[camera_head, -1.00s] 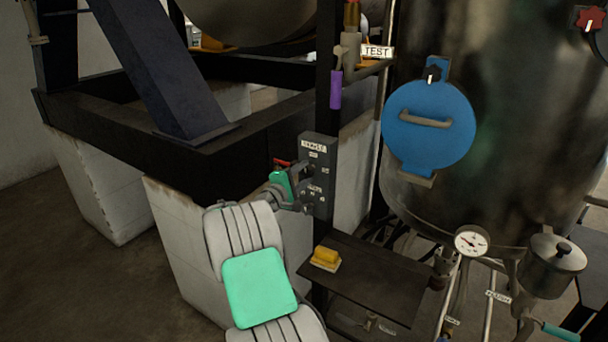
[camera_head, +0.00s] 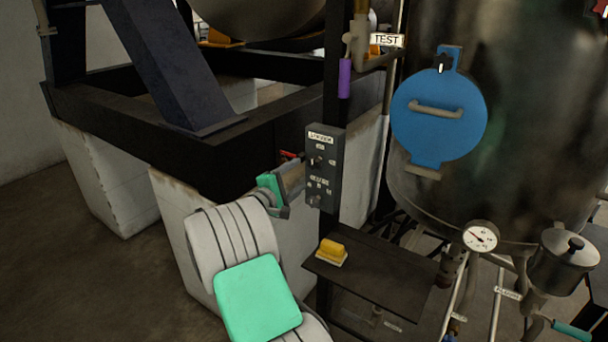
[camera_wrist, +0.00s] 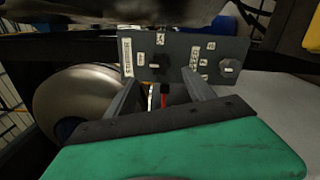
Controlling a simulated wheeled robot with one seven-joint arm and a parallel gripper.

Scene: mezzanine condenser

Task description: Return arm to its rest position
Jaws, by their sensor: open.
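My arm reaches up from the bottom of the head view. My gripper (camera_head: 288,192) is at its end, left of a grey control panel (camera_head: 325,168) on a dark post. In the wrist view, my gripper's two fingers (camera_wrist: 168,98) are apart with nothing held between them. The panel (camera_wrist: 185,58) with its labels and dark knobs lies beyond the fingertips. A small red part (camera_wrist: 164,97) shows in the gap between the fingers. In the head view the gripper looks clear of the panel, though the fingertips are small there.
A dark shelf (camera_head: 385,280) with a yellow block (camera_head: 332,250) is right of my arm. A large dark tank with a blue round cover (camera_head: 438,118) and a gauge (camera_head: 480,236) stands at right. A dark steel frame (camera_head: 215,160) on white blocks is behind. Open floor lies at left.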

